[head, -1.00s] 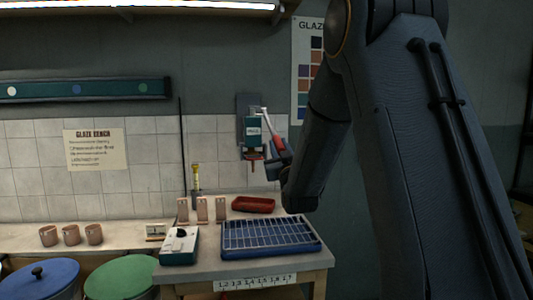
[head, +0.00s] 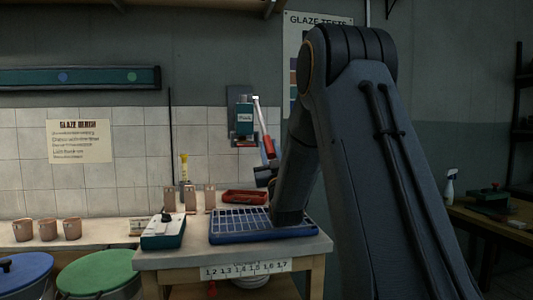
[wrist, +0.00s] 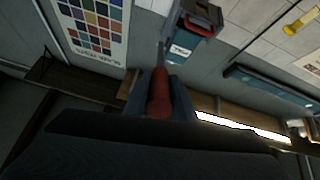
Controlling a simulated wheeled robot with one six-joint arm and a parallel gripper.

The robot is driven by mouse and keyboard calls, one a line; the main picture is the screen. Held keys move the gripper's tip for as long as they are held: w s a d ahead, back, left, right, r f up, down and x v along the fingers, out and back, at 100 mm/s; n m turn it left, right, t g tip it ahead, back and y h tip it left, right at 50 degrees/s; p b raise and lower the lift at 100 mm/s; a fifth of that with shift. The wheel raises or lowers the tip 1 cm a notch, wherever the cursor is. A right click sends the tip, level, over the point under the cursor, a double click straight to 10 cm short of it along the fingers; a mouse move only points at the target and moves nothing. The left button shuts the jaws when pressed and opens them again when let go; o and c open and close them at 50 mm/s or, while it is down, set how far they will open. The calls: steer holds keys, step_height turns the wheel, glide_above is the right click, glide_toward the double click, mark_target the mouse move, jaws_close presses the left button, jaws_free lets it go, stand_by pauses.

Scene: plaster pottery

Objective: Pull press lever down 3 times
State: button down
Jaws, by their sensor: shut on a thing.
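The press is a teal box (head: 244,117) on a grey wall plate above the bench. Its lever is a pale rod with a red grip (head: 267,147), slanting down to the right of the box. In the wrist view the red grip (wrist: 160,95) lies between my fingers, with the press (wrist: 183,45) beyond it. My gripper (wrist: 160,112) is shut on the red grip. In the head view my gripper (head: 265,172) is small, at the grip's lower end, partly hidden by my arm.
Below the press, the bench holds a blue rack tray (head: 225,236), a red tray (head: 244,196), a teal-and-white box (head: 163,232) and small upright tiles (head: 190,199). Cups (head: 47,229) stand at left. Another table with a spray bottle (head: 450,187) is at right.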

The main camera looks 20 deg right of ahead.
steer(key=shift+w+d+f, duration=0.1)
steer(key=shift+w+f, duration=0.1)
steer(key=shift+f, duration=0.3)
steer(key=c, duration=1.5)
jaws_free()
steer(key=shift+r, duration=0.15)
steer(key=shift+s+f, duration=0.3)
steer(key=shift+s, duration=0.1)
steer(key=b+v, duration=0.1)
steer(key=v, duration=0.3)
steer(key=shift+s+f, duration=0.1)
steer(key=shift+s, duration=0.25)
steer(key=s+a, duration=0.1)
steer(key=s, duration=0.2)
steer(key=s+a, duration=0.1)
steer(key=s, duration=0.3)
steer(key=s+a, duration=0.1)
steer(key=s, duration=0.3)
